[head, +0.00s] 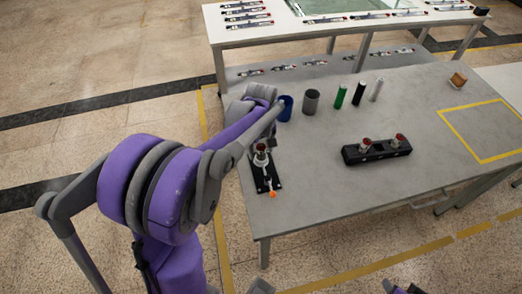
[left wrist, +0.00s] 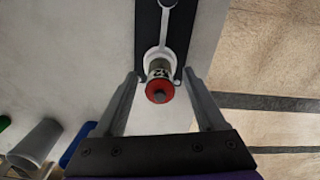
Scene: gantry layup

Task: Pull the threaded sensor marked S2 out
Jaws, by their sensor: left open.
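A sensor with a red cap (head: 261,148) stands upright in a black fixture plate (head: 266,180) near the table's left edge. In the left wrist view the same sensor (left wrist: 159,85) shows its red end and a dark label band; the mark is too small to read surely. It sits in a pale ring on the black plate. My left gripper (left wrist: 161,76) is open, with one finger on each side of the sensor and gaps visible. In the head view my left arm comes over the table's left edge to it. My right gripper is not clearly visible.
A black block (head: 377,151) holds two more red-capped parts. Blue (head: 285,108) and grey (head: 311,101) cups, a green cylinder (head: 340,97), and black and pale cylinders stand behind. A yellow-outlined area (head: 485,130) at the right is clear. Another bench stands at the back.

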